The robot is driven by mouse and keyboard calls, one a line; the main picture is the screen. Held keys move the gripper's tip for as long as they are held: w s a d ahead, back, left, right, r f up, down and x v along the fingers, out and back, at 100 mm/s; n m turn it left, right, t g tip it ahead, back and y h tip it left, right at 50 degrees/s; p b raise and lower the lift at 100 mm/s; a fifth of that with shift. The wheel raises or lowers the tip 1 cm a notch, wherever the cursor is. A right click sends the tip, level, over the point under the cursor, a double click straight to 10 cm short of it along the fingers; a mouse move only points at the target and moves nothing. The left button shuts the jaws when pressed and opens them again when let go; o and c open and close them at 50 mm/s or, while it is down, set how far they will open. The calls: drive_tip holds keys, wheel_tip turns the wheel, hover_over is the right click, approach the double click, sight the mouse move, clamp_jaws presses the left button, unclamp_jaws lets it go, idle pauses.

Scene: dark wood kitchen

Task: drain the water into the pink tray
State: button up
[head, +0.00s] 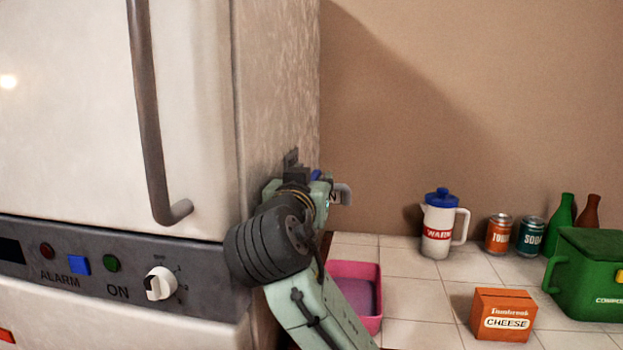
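The pink tray (372,322) sits on the white tiled surface beside the appliance, partly hidden behind my arm. A flat bluish-purple area shows inside it; I cannot tell whether this is water. A short grey spout (344,193) with a downturned end shows above the tray, just right of my wrist. A small blue part (316,175) shows beside my wrist. My gripper (291,160) is at the side wall of the appliance, mostly hidden by my own wrist. Its fingers are too small and covered to tell whether they are open or hold anything.
A large white appliance (185,90) with a long handle and a control panel (215,280) fills the left. On the tiles stand a white jug (437,228), two cans (499,236), two bottles, an orange cheese box (503,304) and a green bin (590,280).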

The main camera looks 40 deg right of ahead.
drive_tip(key=shift+c, duration=0.4)
clamp_jaws()
idle(0.4)
